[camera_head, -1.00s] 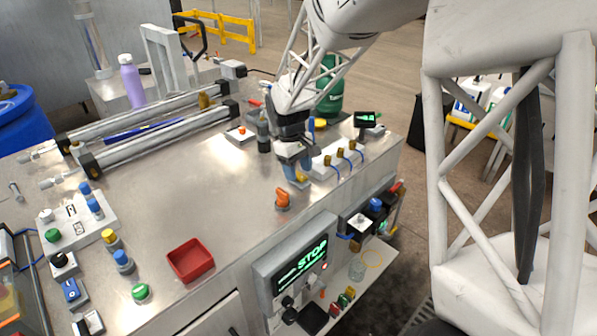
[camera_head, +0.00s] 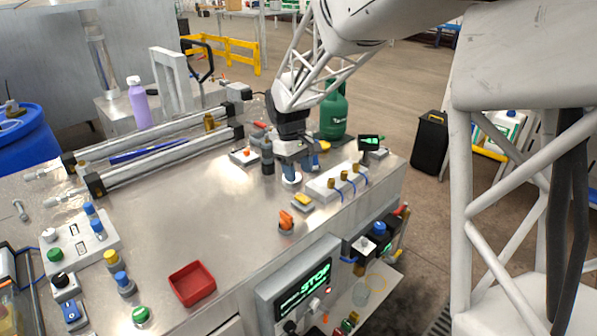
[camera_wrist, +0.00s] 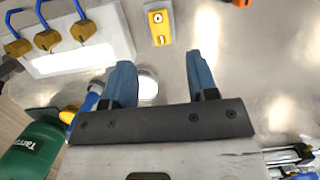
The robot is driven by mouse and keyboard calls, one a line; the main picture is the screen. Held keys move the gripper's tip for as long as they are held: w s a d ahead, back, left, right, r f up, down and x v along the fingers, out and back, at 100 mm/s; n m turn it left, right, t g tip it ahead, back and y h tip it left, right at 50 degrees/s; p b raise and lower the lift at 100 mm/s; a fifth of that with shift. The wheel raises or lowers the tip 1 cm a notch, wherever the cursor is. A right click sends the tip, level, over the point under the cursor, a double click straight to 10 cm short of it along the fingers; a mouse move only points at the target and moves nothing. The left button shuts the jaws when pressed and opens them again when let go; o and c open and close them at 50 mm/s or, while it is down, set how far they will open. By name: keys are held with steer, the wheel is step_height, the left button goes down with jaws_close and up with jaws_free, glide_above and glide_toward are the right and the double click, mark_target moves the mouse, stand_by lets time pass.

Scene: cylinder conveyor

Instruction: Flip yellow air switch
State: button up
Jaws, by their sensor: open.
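The yellow air switch (camera_head: 302,200) is a small yellow rocker on a grey base, on the metal bench between an orange knob and a white valve block. It also shows at the top of the wrist view (camera_wrist: 158,25), face up, with a round mark and a dark slot. My gripper (camera_head: 292,166) points down over the bench behind the switch, apart from it. In the wrist view my blue fingers (camera_wrist: 159,65) are spread, with nothing between their tips, and the switch lies beyond them.
The white valve block (camera_head: 335,182) with brass fittings and blue hoses stands right of the switch. The orange knob (camera_head: 286,220) is in front of it. A green gas bottle (camera_head: 333,112) stands behind. A red tray (camera_head: 192,283) is front left. The middle bench is clear.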

mark_target(303, 198)
steer(key=shift+s+d, duration=0.1)
steer(key=shift+d, duration=0.05)
steer(key=shift+s+d+r+t+y, duration=0.3)
steer(key=shift+s+d+t+y, duration=0.25)
steer(key=shift+t+y, duration=0.25)
steer(key=shift+f, duration=3.9)
